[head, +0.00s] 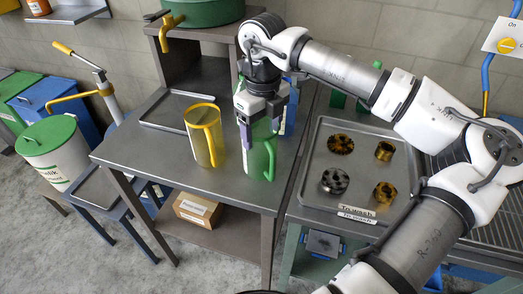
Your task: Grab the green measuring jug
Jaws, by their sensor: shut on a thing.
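The green measuring jug (258,162) stands on the grey metal table, upright, with its green handle on the right side. My gripper (258,135) is above and around its upper part, pointing down, and is shut on the jug. The gripper's body and fingers hide part of the jug's rim. Whether the jug's base touches the table is hard to tell.
A yellow measuring jug (204,140) stands just left of the green one. A blue object (289,112) shows partly behind my gripper. An empty tray (178,111) lies at the table's back left. A tray with several gears (361,205) lies to the right.

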